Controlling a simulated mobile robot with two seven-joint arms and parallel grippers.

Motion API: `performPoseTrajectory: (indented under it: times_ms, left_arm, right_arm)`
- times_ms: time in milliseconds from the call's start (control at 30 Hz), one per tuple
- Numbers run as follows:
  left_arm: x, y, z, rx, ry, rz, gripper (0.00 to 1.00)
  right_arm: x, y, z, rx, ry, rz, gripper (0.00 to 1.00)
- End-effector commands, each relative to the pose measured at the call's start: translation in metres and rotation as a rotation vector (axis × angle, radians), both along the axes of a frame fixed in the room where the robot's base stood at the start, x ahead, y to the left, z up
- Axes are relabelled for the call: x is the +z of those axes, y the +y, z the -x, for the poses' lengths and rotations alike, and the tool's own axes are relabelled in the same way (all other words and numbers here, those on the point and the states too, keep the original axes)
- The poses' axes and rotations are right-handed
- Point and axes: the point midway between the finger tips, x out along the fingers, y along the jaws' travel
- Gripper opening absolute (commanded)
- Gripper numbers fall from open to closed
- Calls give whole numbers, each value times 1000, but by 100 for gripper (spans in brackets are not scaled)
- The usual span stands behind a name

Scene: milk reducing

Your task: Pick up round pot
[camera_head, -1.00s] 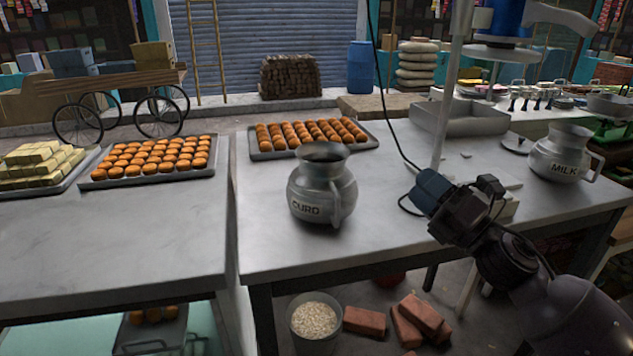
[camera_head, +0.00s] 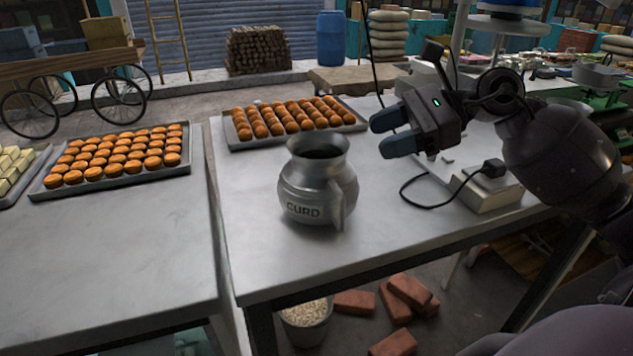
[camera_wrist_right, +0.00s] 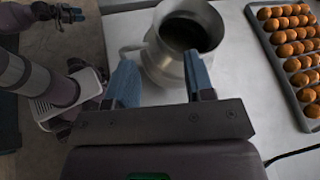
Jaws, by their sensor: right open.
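The round metal pot marked CURD (camera_head: 318,187) stands upright on the right table, its handle toward the front right. It shows from above in the right wrist view (camera_wrist_right: 178,62), with a dark inside. My right gripper (camera_head: 389,132) is open and empty, to the right of the pot and apart from it, its blue fingers pointing left. In the right wrist view its two fingers (camera_wrist_right: 162,85) stand apart, with the pot just beyond them. My left gripper (camera_wrist_right: 67,14) shows small at the upper left of the right wrist view; its jaws are too small to judge.
A tray of orange buns (camera_head: 291,121) lies behind the pot, and another tray (camera_head: 116,159) lies on the left table. A small box with a black cable (camera_head: 487,190) stands to the right. The table in front of the pot is clear.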

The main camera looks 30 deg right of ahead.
Motion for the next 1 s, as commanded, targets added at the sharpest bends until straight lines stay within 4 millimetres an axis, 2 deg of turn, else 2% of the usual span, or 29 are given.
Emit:
performPoseTrajectory:
  times_ms: [200,467,800,1000]
  left_arm:
    - [3,0,1,0,1,0,43]
    - [6,-1,-4,-2,-8,0,43]
    - [16,-1,-8,-4,-19,0,43]
    - [17,-1,-8,-4,-20,0,43]
  right_arm:
    - [-8,22,-12,2,-2,-2,49]
    - [-14,31,-18,1,-1,-4,49]
    - [-27,63,-37,1,-2,-6,49]
    - [-32,71,-41,1,0,-5,49]
